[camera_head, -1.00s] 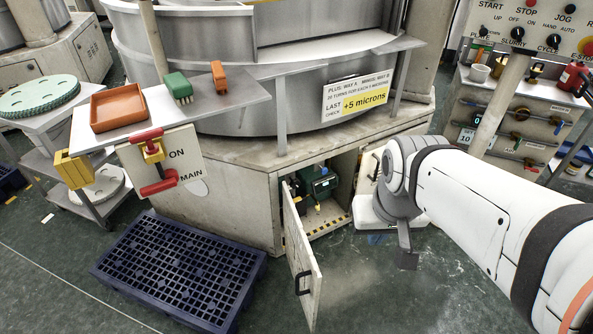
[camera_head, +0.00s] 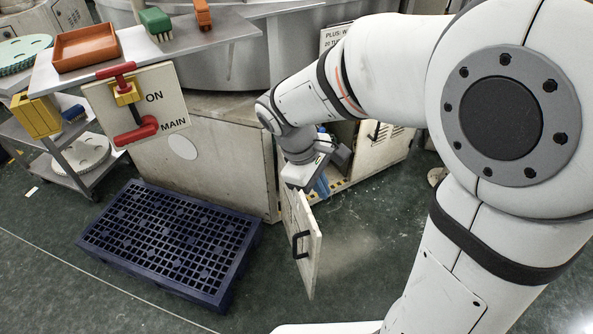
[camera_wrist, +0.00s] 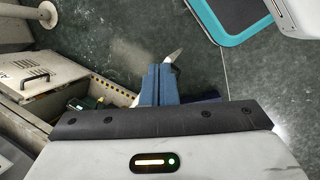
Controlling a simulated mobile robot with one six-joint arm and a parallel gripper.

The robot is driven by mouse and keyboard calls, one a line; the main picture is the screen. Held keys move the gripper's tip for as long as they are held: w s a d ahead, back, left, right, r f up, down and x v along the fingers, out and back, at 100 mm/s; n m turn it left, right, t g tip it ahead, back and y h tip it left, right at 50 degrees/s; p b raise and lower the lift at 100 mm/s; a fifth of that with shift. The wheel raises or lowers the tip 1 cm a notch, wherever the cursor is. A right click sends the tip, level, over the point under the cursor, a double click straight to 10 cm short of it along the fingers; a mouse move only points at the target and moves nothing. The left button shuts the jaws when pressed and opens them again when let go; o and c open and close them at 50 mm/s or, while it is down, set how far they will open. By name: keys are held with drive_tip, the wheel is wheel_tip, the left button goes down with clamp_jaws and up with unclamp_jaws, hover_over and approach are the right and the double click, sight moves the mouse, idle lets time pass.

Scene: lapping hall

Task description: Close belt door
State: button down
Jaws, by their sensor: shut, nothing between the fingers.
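The belt door (camera_head: 309,262) is a pale panel standing open at the front of the machine base. It is hinged at the left of the opening and swung out, with its black handle (camera_head: 300,243) on the face towards the camera. My gripper (camera_head: 322,187) is beside the door's upper edge, on the side of the opening. Its blue fingers are together and empty in the wrist view (camera_wrist: 158,84). I cannot tell whether they touch the door. My arm hides much of the opening. The wrist view shows a green motor (camera_wrist: 84,103) inside the compartment.
A dark blue pallet (camera_head: 170,238) lies on the floor left of the door. Above it are a red-handled ON/MAIN switch panel (camera_head: 170,105) and a shelf with an orange tray (camera_head: 84,50). Bare floor (camera_head: 260,305) lies in front of the door.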

drive_tip(key=w+a+f+n+t+h+b, duration=0.1)
drive_tip(key=w+a+f+n+h+b, duration=0.1)
drive_tip(key=a+f+n+b, duration=0.45)
drive_tip(key=w+a+f+n+t+h+b, duration=0.1)
drive_tip(key=a+f+n+t+h, duration=0.15)
drive_tip(key=a+f, duration=0.7)
drive_tip(key=n+b, duration=0.1)
drive_tip(key=b, duration=0.3)
approach(310, 229)
wheel_tip(310, 229, down, 4)
drive_tip(key=d, duration=0.1)
drive_tip(key=w+d+g, duration=0.1)
drive_tip(key=d, duration=0.1)
drive_tip(key=shift+w+r, duration=0.1)
drive_tip(key=shift+w, duration=0.1)
drive_tip(key=shift+w+d+b, duration=0.15)
drive_tip(key=shift+d+b, duration=0.15)
drive_tip(key=shift+d, duration=0.2)
